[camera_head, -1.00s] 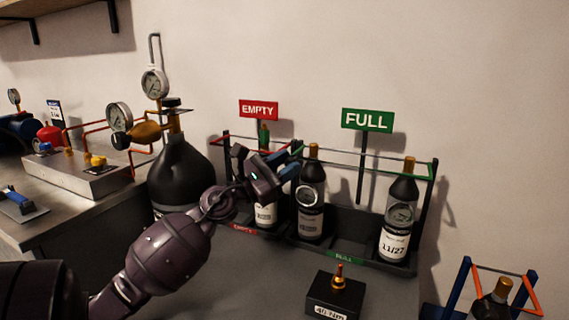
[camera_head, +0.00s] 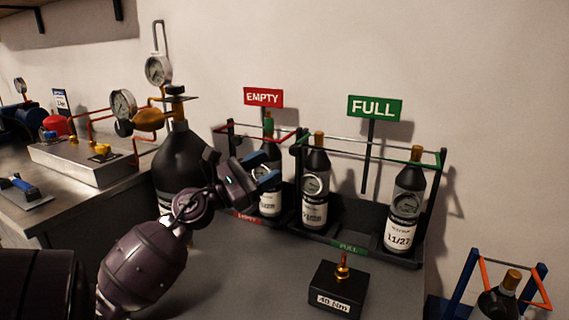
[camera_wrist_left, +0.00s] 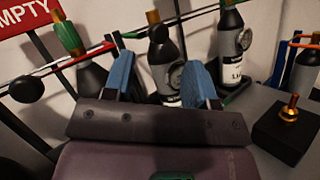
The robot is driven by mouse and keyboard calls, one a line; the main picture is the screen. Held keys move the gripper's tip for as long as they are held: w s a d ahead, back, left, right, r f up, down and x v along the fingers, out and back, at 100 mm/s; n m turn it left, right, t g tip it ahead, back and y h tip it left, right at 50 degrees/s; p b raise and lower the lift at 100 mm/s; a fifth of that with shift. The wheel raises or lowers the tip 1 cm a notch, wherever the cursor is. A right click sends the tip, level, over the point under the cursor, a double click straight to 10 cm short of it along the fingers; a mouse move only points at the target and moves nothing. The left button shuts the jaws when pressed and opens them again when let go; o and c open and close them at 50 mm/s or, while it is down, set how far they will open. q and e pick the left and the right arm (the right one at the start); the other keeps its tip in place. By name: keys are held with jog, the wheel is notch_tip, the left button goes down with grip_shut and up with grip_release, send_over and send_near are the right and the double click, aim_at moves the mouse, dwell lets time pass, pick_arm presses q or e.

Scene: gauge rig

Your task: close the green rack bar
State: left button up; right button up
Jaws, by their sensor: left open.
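The green rack bar (camera_head: 420,163) is a thin bar at the top of the rack under the FULL sign. It appears to run across the front of the bottles, but I cannot tell whether its end is seated. My left gripper (camera_head: 266,176) is open and empty, in front of the EMPTY section and left of the green bar, apart from it. In the left wrist view its two blue fingers (camera_wrist_left: 160,72) point toward the rack, with a dark bottle beyond and between them. My right gripper is not in view.
The FULL section holds bottles at its left (camera_head: 315,185) and right (camera_head: 405,205) ends. A red bar (camera_head: 283,136) crosses the EMPTY section. A black block with a brass fitting (camera_head: 337,288) stands in front.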

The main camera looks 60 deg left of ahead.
pick_arm(q)
jog(key=s+a, duration=0.1)
jog(key=s, duration=0.7)
jog(key=shift+s, duration=0.2)
jog(key=shift+a+r, duration=0.1)
